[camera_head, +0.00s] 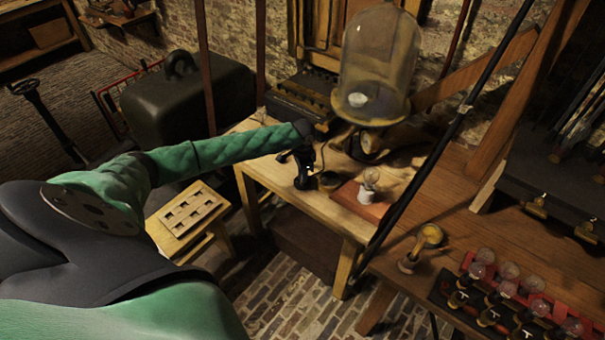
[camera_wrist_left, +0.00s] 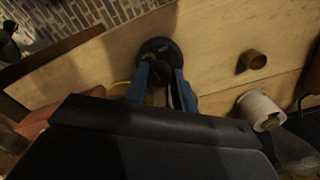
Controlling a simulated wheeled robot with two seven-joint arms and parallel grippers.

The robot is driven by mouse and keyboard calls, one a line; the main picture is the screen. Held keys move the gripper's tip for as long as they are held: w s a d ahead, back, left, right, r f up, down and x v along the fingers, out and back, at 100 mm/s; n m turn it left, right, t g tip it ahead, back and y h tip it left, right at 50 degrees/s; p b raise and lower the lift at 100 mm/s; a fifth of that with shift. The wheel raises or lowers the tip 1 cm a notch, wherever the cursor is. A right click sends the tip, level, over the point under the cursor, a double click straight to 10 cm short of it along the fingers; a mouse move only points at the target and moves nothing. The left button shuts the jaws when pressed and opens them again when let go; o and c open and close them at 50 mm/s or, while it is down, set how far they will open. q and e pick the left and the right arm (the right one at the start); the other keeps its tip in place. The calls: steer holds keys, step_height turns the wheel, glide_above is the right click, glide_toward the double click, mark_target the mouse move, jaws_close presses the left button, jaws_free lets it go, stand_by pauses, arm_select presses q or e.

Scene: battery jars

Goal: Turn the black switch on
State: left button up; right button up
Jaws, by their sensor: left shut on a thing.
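The black switch (camera_wrist_left: 158,46) shows in the left wrist view as a round dark base on the pale wooden table (camera_wrist_left: 215,55). My left gripper (camera_wrist_left: 162,88) is over it with its two blue fingers closed on the switch's upper part. The fingers hide much of the switch, so its lever position cannot be told. In the head view my left gripper (camera_head: 304,165) reaches down to the small table from the left. The switch is mostly hidden there by the gripper. My right gripper is not in view.
A glass bell jar (camera_head: 378,60) stands behind the gripper. A small white jar (camera_head: 367,191) stands on a red mat (camera_head: 345,200) to its right. A workbench (camera_head: 455,215) with several bulbs is at the right. A brown cylinder (camera_wrist_left: 253,60) and white roll (camera_wrist_left: 260,110) are nearby.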

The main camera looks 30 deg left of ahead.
arm_select(q)
steer(key=m+b, duration=0.1)
steer(key=m, duration=0.5)
steer(key=shift+m, duration=0.6)
steer(key=m+b, duration=0.1)
steer(key=m, duration=0.1)
steer(key=shift+m, duration=0.9)
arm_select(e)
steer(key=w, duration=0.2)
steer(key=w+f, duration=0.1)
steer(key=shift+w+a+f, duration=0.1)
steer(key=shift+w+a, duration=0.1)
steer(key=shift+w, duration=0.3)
arm_select(q)
steer(key=shift+r, duration=0.1)
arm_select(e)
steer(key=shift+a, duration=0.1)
arm_select(q)
steer(key=o, duration=1)
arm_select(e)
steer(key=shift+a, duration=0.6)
